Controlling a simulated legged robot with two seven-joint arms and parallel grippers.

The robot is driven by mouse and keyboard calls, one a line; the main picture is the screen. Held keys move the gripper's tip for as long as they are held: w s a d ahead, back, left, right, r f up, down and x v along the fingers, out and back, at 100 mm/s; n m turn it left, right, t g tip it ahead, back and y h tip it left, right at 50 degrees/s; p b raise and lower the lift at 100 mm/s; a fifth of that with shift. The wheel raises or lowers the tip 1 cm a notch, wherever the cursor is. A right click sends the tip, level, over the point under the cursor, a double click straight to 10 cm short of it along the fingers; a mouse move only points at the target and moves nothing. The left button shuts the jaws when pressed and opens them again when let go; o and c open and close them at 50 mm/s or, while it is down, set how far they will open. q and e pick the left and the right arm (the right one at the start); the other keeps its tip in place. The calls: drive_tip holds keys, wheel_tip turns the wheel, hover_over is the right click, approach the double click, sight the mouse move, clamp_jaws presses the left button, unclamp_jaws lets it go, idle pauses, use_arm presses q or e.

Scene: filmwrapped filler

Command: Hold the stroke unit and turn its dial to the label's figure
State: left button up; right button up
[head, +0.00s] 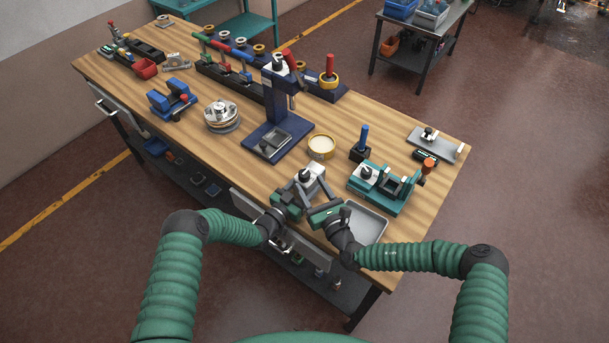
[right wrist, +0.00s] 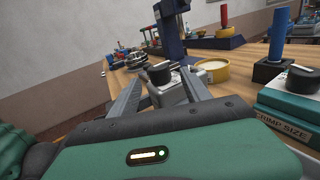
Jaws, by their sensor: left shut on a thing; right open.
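The stroke unit (head: 318,183), a grey block with a black dial (head: 305,174) on top, is at the front edge of the bench. My left gripper (head: 291,197) is shut on its left side. My right gripper (head: 313,198) is open just in front of it. In the right wrist view, the open fingers (right wrist: 162,76) point at the unit (right wrist: 176,95), with the black dial (right wrist: 159,73) between their tips. The dial's pointer carries a white mark; its scale and any label figure are too small to read.
A teal device (head: 383,187) marked CRIMP SIZE stands to the right, with a grey tray (head: 365,222) in front. A dark blue press (head: 272,130), yellow round dish (head: 321,148) and blue-handled tool (head: 361,145) stand behind.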

sight(307, 180)
drive_tip(key=x, duration=0.5)
drive_tip(key=shift+c, duration=0.5)
clamp_jaws()
